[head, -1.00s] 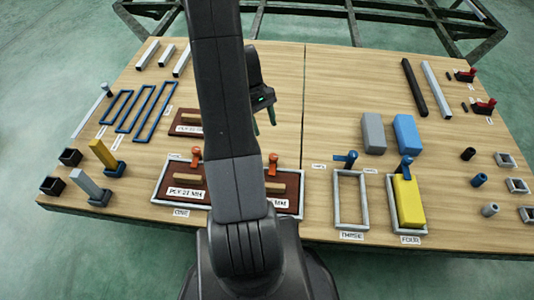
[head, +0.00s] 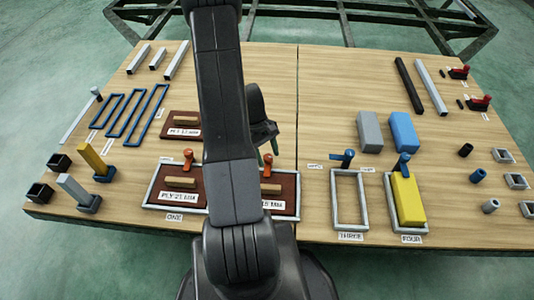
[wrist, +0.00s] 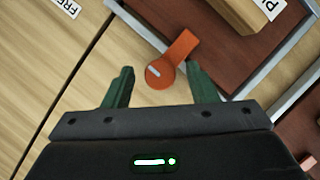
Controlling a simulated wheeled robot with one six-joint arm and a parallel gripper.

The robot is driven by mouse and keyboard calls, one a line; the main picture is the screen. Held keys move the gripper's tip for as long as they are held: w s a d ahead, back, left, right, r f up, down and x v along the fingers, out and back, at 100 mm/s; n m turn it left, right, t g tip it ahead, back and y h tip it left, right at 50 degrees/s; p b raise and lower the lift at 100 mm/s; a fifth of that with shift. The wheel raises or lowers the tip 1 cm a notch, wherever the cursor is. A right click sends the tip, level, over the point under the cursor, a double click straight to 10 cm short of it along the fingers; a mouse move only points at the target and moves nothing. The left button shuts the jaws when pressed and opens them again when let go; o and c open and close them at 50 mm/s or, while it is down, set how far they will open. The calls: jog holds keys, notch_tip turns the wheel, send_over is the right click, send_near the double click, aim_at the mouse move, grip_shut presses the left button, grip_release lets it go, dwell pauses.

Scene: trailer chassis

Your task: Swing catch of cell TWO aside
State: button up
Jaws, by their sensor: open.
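The orange catch (head: 267,165) of the right-hand brown-board cell stands at its back edge; I take it as cell TWO, whose label is hidden behind my arm. In the wrist view the catch (wrist: 181,48) has a round pivot end with a pale mark, and its lever points up and right over the grey frame and the brown board (wrist: 215,30). My gripper (wrist: 160,75) is open. Its green fingers stand on either side of the catch's pivot end, with visible gaps. In the head view my gripper (head: 268,152) is just behind the catch, partly hidden by my arm.
Cell ONE (head: 148,188) with its own orange catch (head: 188,160) lies to the left. Empty cell THREE (head: 336,205) and cell FOUR (head: 424,215) with a yellow block (head: 407,198) lie to the right, both with blue catches. A loose brown board (head: 180,118) lies behind.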

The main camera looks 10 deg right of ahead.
jog(key=c, duration=1)
jog(key=shift+o, duration=0.2)
jog(key=shift+m, duration=0.4)
jog(key=m+y+p, duration=0.1)
jog(key=m, duration=0.2)
jog(key=shift+d+r+g+y, duration=0.1)
jog(key=shift+g+y, duration=0.2)
jog(key=m+y, duration=0.1)
jog(key=m, duration=0.1)
jog(key=m+y+p, duration=0.1)
jog(key=m, duration=0.2)
jog(key=shift+d+m, duration=0.15)
jog(key=shift+m, duration=0.15)
jog(key=m+t+y, duration=0.1)
jog(key=m, duration=0.3)
jog(key=shift+d+p, duration=0.1)
jog(key=shift+p, duration=0.2)
jog(key=shift+d+m+t+y, duration=0.1)
jog(key=shift+m+t+y, duration=0.25)
jog(key=shift+m, duration=0.75)
jog(key=shift+m+t+y, duration=0.25)
jog(key=shift+m+y, duration=0.1)
jog(key=shift+m, duration=0.75)
jog(key=shift+s, duration=0.1)
